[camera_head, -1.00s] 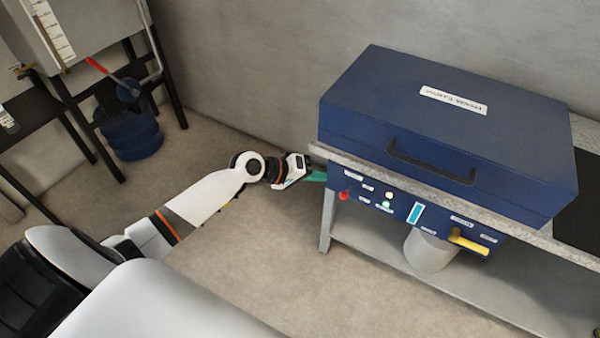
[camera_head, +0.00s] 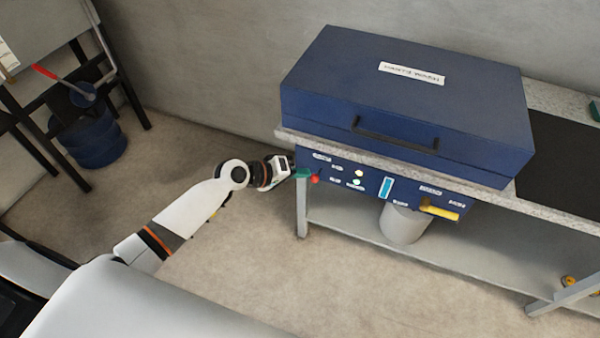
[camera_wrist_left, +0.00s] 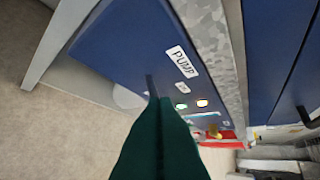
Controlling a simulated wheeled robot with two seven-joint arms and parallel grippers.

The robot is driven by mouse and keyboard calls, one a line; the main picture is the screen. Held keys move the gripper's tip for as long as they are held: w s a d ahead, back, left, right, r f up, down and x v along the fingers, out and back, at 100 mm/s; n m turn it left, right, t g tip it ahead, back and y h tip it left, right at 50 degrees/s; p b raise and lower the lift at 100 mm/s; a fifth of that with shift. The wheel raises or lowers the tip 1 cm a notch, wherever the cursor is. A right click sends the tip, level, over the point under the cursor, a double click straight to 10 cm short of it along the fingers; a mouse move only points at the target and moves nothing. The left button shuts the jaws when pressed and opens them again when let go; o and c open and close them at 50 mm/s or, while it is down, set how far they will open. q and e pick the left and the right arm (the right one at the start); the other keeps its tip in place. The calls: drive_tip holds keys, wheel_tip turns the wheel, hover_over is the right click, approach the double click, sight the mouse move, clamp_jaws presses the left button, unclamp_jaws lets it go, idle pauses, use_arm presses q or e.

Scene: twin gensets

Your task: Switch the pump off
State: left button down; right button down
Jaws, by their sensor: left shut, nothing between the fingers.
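A blue machine (camera_head: 400,105) with a closed lid sits on a bench, with a blue control panel (camera_head: 415,190) below its front edge. My left gripper (camera_head: 302,173), with green fingers, is shut and empty at the panel's left end, close to a red knob (camera_head: 315,179). In the left wrist view the shut fingers (camera_wrist_left: 158,105) point at the panel (camera_wrist_left: 125,45) beside a white label reading PUMP (camera_wrist_left: 182,62). A small dark lever (camera_wrist_left: 151,86) shows at the fingertips; I cannot tell whether they touch. A smaller label (camera_wrist_left: 183,87) sits nearby. My right gripper is out of view.
Two small lamps, a blue gauge strip (camera_head: 386,187) and a yellow handle (camera_head: 440,210) are on the panel. A grey bucket (camera_head: 403,223) is under it. A dark rack with a blue drum (camera_head: 97,140) stands at left. The floor between is clear.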

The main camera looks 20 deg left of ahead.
use_arm(q)
drive_tip(key=shift+s+f+b, duration=0.15)
drive_tip(key=shift+f+b, duration=0.15)
drive_tip(key=shift+b, duration=0.25)
drive_tip(key=shift+s+f+m+t+b, duration=0.2)
drive_tip(key=shift+f+m+t+b, duration=0.15)
drive_tip(key=shift+b, duration=0.2)
